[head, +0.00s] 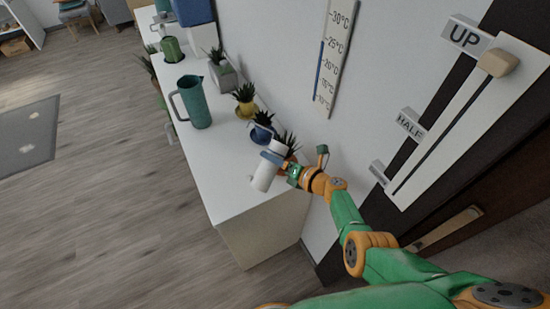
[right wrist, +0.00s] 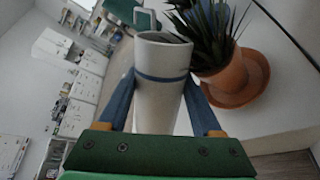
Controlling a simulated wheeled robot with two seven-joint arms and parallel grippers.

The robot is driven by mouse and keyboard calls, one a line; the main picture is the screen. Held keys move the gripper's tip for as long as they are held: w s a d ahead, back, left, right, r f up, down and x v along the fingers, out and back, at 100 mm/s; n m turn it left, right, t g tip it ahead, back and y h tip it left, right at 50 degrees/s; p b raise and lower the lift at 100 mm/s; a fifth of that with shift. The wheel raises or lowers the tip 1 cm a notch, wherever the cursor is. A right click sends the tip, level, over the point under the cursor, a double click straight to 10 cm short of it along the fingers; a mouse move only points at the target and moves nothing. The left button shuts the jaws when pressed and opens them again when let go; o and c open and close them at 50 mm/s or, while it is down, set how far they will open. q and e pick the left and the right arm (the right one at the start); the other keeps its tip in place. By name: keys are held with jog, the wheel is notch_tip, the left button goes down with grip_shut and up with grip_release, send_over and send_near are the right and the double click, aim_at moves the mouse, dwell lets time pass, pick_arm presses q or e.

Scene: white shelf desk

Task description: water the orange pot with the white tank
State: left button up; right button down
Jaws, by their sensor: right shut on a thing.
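My right gripper (head: 272,158) is shut on the white tank (head: 265,174), with blue fingers on both sides of it. In the right wrist view the white tank (right wrist: 162,90) has a thin blue band, and the gripper's fingers (right wrist: 163,100) grip its sides. The orange pot (right wrist: 228,80) holds a spiky plant and stands on an orange saucer, just right of the tank in that view. In the head view only its plant (head: 287,139) shows clearly, as the tank and gripper hide most of the pot. I cannot tell whether tank and pot touch. My left gripper is not in view.
The white desk (head: 206,160) runs along the wall. A teal pitcher (head: 195,104), a yellow pot (head: 245,108), a blue pot (head: 261,133) and a green can (head: 172,50) stand on it. A slider board (head: 455,125) is on the right. The desk's front left strip is clear.

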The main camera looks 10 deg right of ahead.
jog(key=shift+m+g+p, duration=0.3)
jog(key=shift+m+g, duration=0.1)
jog(key=shift+m, duration=0.3)
dwell(0.6)
dwell(0.4)
jog(key=shift+w+d+r+m+g+y+b, duration=0.15)
jog(key=shift+m+g+y, duration=0.2)
jog(key=shift+m, duration=0.2)
jog(key=shift+a+r+m+g+y+b, duration=0.15)
jog(key=shift+m+g+y, duration=0.15)
jog(key=shift+m, duration=0.25)
dwell(5.2)
